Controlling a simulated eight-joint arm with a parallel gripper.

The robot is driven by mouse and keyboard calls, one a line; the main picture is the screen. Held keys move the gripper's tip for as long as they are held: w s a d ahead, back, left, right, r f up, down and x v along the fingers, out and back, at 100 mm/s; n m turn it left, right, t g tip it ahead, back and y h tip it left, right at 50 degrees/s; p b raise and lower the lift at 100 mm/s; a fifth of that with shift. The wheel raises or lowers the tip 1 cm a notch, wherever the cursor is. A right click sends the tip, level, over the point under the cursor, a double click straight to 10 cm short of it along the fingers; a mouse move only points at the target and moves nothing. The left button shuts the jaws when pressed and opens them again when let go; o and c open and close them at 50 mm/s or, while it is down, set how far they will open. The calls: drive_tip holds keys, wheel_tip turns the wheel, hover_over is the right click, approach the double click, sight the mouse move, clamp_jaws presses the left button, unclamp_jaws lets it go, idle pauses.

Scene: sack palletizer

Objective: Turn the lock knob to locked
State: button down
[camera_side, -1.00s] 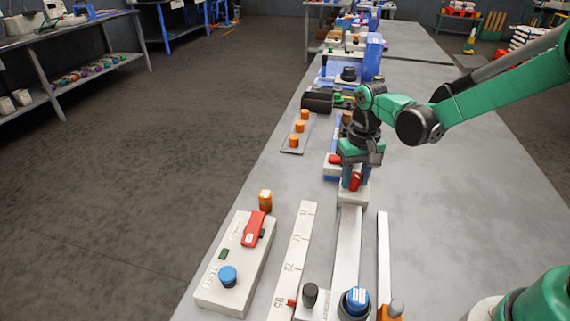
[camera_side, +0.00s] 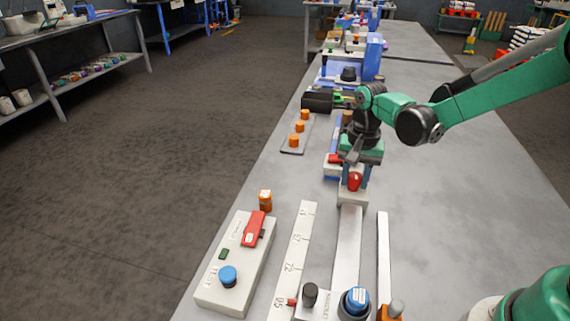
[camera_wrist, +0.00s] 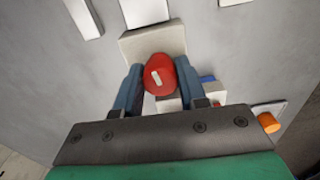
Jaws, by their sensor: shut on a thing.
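The red lock knob (camera_side: 355,181) sits on a pale block (camera_side: 352,197) at the far end of a metal rail. In the wrist view the knob (camera_wrist: 160,74) is round with a short white mark on its face, slightly tilted from the picture's vertical. My gripper (camera_wrist: 160,80) has one blue-grey finger on each side of the knob and is shut on it. In the side view my gripper (camera_side: 355,178) comes down over the knob from above. Any locked or unlocked label is not readable.
A control box (camera_side: 235,268) with a red lever and blue button stands at the front left. A numbered scale strip (camera_side: 294,262) and rails lie in front of the knob. Orange pegs (camera_side: 299,128) on a plate stand behind left. The bench's right side is clear.

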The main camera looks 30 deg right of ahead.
sight(356, 175)
drive_tip(key=shift+c, duration=2.4)
unclamp_jaws()
drive_tip(key=shift+r, duration=0.1)
drive_tip(key=shift+r, duration=2.7)
